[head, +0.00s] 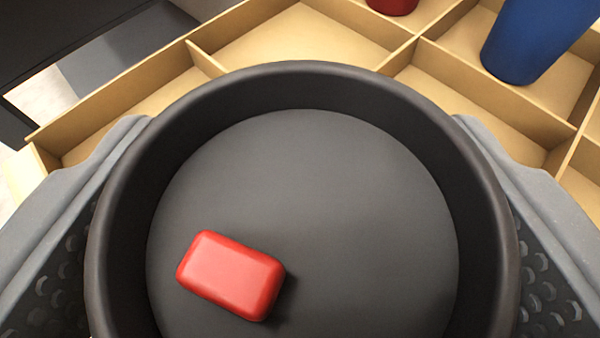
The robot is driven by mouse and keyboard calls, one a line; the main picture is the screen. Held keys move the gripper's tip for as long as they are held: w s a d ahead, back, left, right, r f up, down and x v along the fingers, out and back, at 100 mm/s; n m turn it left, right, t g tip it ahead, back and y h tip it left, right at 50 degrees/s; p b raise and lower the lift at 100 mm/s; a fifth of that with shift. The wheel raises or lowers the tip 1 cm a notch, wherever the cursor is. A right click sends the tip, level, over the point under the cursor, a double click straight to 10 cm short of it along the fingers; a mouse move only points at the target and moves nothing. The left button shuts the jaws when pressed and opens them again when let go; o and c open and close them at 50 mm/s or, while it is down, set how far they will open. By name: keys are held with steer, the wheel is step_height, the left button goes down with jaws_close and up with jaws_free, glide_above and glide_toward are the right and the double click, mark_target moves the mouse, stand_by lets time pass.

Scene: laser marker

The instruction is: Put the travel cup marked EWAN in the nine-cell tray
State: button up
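A travel cup (330,190) with a round black lid fills the middle of the head view, seen from above. A red tab lies on its lid, left of centre. My gripper (303,160) has one grey finger on each side of the cup, and both look pressed against it. The cup's side wall and any name on it are hidden. The light wooden tray (285,45) with divided cells lies beyond and below the cup. The cup covers the nearer cells, so I cannot tell its height above the tray.
A blue cup (527,38) stands in a tray cell at upper right. Part of a red object (392,5) shows in another cell at the top edge. The cell at the top centre looks empty. Dark surfaces lie beyond the tray at upper left.

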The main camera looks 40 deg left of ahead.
steer(key=shift+o, duration=0.5)
steer(key=shift+s+d+r, duration=0.3)
steer(key=shift+d, duration=0.05)
steer(key=p+v, duration=0.1)
steer(key=v, duration=1)
